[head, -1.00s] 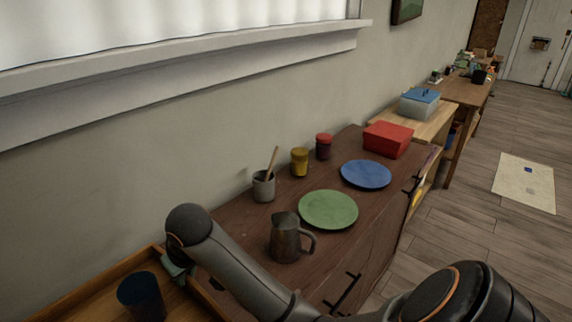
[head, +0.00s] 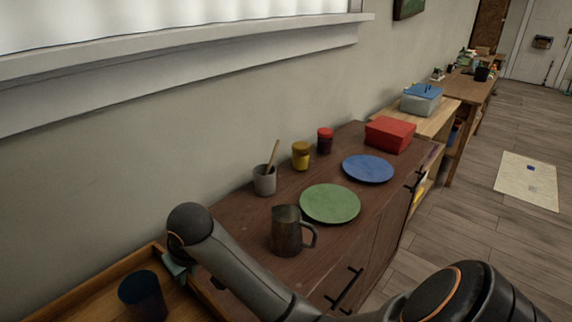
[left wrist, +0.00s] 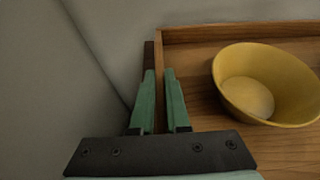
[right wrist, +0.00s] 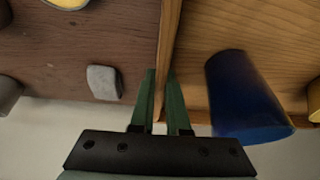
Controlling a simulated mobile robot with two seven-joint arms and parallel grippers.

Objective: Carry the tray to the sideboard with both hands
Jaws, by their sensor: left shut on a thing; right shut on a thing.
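The wooden tray (head: 108,268) is at the lower left of the head view, beside the near end of the dark brown sideboard (head: 235,220). A dark blue cup (head: 142,296) stands in it; it also shows in the right wrist view (right wrist: 240,98). A yellow bowl (left wrist: 265,85) sits in the tray in the left wrist view. My right gripper (head: 178,270) is shut on the tray's wall, one finger on each side (right wrist: 163,90). My left gripper (left wrist: 158,85) is shut on another part of the tray's wall. I cannot tell whether the tray touches the sideboard.
A dark jug (head: 291,232), green plate (head: 330,203), blue plate (head: 368,168), grey cup with a stick (head: 264,181), two jars and a red box (head: 390,134) stand on the sideboard. The wall runs behind. Floor at right is mostly open.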

